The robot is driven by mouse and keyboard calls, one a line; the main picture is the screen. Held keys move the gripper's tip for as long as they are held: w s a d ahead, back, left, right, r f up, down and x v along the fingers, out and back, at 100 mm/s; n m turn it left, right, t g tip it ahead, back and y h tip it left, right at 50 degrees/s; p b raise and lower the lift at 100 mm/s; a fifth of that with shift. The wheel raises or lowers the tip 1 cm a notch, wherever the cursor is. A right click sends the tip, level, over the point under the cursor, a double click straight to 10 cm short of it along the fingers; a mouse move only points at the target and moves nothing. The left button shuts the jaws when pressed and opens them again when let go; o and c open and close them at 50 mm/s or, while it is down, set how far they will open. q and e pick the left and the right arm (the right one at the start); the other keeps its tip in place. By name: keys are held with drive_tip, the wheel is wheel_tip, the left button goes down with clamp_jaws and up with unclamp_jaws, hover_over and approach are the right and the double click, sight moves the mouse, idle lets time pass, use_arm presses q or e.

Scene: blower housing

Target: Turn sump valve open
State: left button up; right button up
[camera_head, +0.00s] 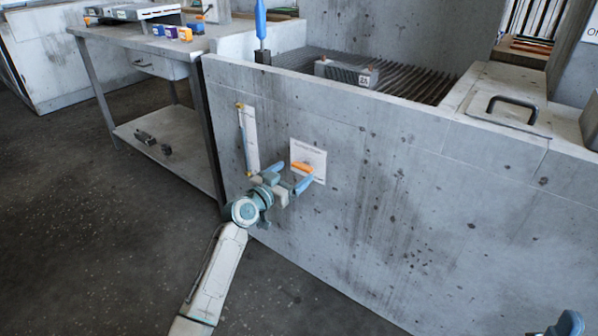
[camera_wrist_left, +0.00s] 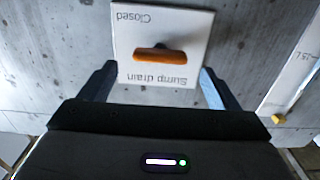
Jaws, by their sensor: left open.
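The sump valve is an orange handle (camera_head: 302,167) on a white plate (camera_head: 316,155) fixed to the side of a concrete tank. In the left wrist view the orange handle (camera_wrist_left: 160,54) lies about level across the plate (camera_wrist_left: 185,20), which reads "Sump drain" and "Closed" upside down. My left gripper (camera_head: 290,180) is open in front of the plate. In the left wrist view its fingers (camera_wrist_left: 156,88) stand apart on either side of the plate, with the handle between them in the picture. I cannot tell how far the fingertips are from the handle. At the lower right, a blue-grey part (camera_head: 568,324) is probably my right gripper, mostly cut off.
A narrow white level strip (camera_head: 248,138) with brass ends is on the concrete wall (camera_head: 400,190), left of the plate. A workbench (camera_head: 110,40) with small coloured boxes stands at the far left. The dark floor (camera_head: 90,230) before the tank is clear.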

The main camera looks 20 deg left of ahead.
sight(300, 168)
use_arm(q)
drive_tip(key=shift+x, duration=1.85)
drive_tip(key=c, duration=1)
